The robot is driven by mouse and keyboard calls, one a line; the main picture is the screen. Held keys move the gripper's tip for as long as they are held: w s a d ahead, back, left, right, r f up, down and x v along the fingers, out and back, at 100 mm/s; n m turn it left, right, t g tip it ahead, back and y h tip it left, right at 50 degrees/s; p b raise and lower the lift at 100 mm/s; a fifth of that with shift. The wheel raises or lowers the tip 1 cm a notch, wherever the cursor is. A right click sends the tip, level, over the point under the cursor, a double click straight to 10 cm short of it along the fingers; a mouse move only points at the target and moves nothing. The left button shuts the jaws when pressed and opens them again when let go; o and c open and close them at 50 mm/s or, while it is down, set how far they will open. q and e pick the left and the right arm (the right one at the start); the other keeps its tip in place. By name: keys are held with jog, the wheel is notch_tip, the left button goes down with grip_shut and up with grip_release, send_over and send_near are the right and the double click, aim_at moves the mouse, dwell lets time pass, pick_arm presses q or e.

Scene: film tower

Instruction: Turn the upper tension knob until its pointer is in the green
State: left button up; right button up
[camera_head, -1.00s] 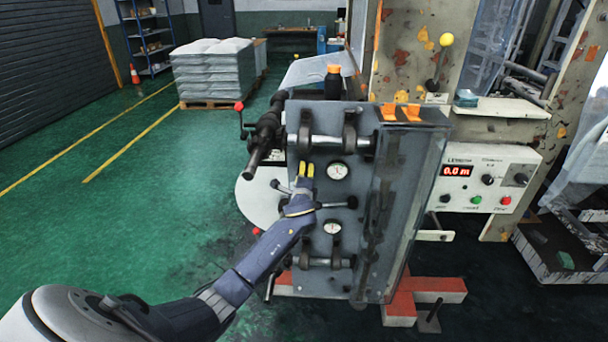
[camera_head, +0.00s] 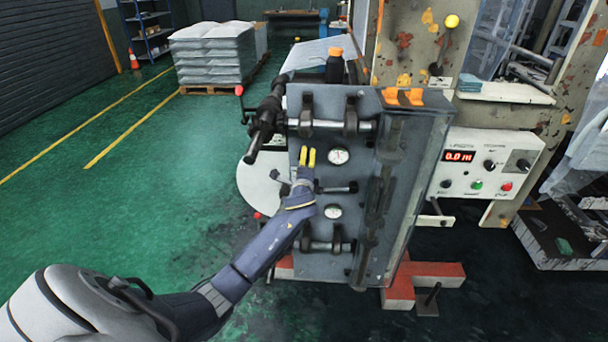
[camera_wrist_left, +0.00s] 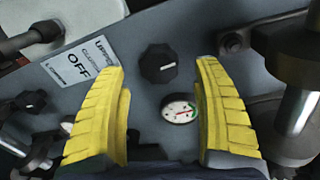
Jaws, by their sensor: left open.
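The upper tension knob (camera_wrist_left: 158,64) is black and round with a pale pointer mark, and shows in the left wrist view. Just below it is a white round gauge (camera_wrist_left: 180,108) with a green part and a red needle; I cannot read exactly where the needle points. The upper gauge (camera_head: 339,156) also shows in the head view, right of my fingers. My left gripper (camera_head: 307,157) is open, its yellow fingers pointing at the panel. In the wrist view the fingertips (camera_wrist_left: 160,66) frame the knob, apparently without touching it. The head view hides the knob behind the fingers.
A roller bar (camera_head: 335,125) crosses the panel above the fingers. A second gauge (camera_head: 333,212) sits lower. A control box (camera_head: 490,170) with a red display is at right. Green floor lies open at left.

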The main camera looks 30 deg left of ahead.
pick_arm(q)
jog(key=v, duration=0.8)
jog(key=shift+s, duration=0.2)
jog(key=shift+d, duration=0.15)
